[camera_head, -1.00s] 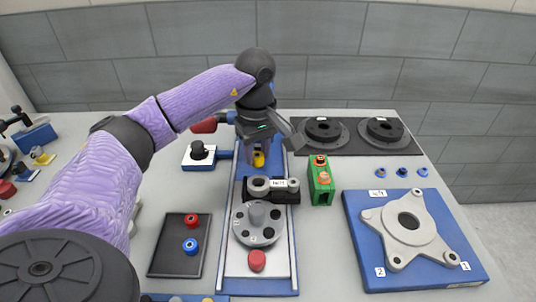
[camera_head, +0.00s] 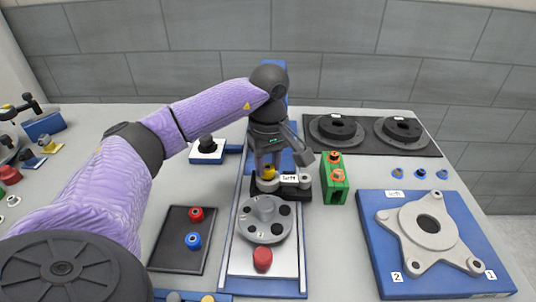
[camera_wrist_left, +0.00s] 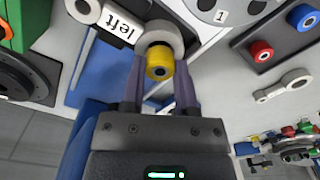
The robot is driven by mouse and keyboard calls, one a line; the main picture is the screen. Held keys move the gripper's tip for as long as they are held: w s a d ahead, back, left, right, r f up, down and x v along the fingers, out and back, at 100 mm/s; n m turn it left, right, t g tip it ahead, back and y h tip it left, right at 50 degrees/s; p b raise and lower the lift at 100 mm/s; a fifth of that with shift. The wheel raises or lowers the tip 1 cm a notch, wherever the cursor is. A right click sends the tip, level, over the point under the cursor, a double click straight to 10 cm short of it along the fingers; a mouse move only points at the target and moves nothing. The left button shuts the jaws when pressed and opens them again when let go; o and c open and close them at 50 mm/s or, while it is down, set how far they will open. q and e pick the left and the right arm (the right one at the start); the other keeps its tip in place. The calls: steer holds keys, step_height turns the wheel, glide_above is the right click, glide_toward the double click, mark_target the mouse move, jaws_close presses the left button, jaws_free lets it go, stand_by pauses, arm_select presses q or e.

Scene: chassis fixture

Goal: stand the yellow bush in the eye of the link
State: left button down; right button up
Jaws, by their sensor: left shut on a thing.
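My left gripper (camera_head: 268,165) is shut on the yellow bush (camera_head: 268,173), which is upright with its hole facing up. The bush also shows between the fingers in the left wrist view (camera_wrist_left: 159,66). The grey link (camera_head: 304,181) labelled "left" lies on a black holder. In the left wrist view its large eye, a pale ring (camera_wrist_left: 163,32), is right by the bush and partly covered by it. The bush appears over or at this eye; I cannot tell whether its lower end is inside. My right gripper is not in view.
A grey round plate (camera_head: 264,220) with holes and a red knob (camera_head: 262,259) are in front of the link. A green block (camera_head: 334,178) with orange-topped parts stands close on the right. A dark tray (camera_head: 180,240) holds a red and a blue bush.

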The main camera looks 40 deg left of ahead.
arm_select(q)
steer(key=shift+f, duration=0.4)
steer(key=c, duration=0.7)
jaws_free()
step_height(320, 180, up, 3)
steer(key=shift+r+p, duration=0.15)
steer(key=shift+p, duration=1.05)
steer(key=o, duration=0.6)
